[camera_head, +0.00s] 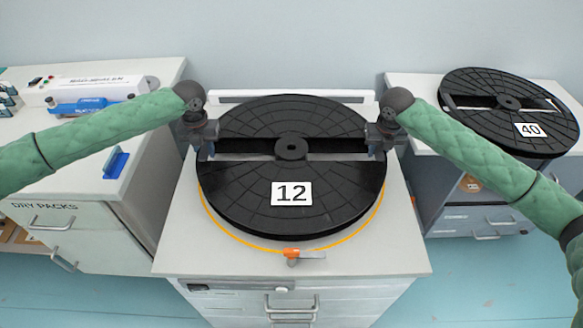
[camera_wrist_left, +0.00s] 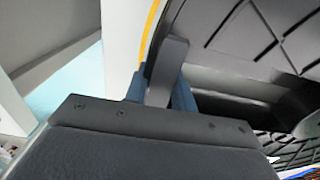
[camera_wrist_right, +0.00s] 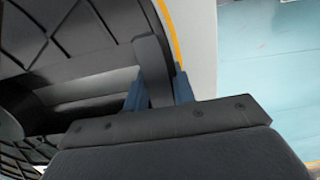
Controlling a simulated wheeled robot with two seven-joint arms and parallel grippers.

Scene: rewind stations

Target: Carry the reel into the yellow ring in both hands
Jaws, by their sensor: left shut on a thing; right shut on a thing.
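The black reel (camera_head: 291,220), labelled 12, is over the middle cabinet top. The yellow ring (camera_head: 225,235) shows as a thin arc along the reel's front and sides; the rest is hidden beneath it. Whether the reel touches the top, I cannot tell. My left gripper (camera_head: 207,148) is shut on the reel's left rim, and my right gripper (camera_head: 378,145) is shut on its right rim. In the left wrist view the fingers (camera_wrist_left: 163,88) straddle the rim of the reel (camera_wrist_left: 225,40). The right wrist view shows the same, with fingers (camera_wrist_right: 158,88) on the reel (camera_wrist_right: 85,35).
A second black reel (camera_head: 480,115), labelled 40, lies on the right cabinet. The left cabinet (camera_head: 60,150) holds a white device (camera_head: 95,85) and blue items. A pale raised bar (camera_head: 240,96) stands behind the reel.

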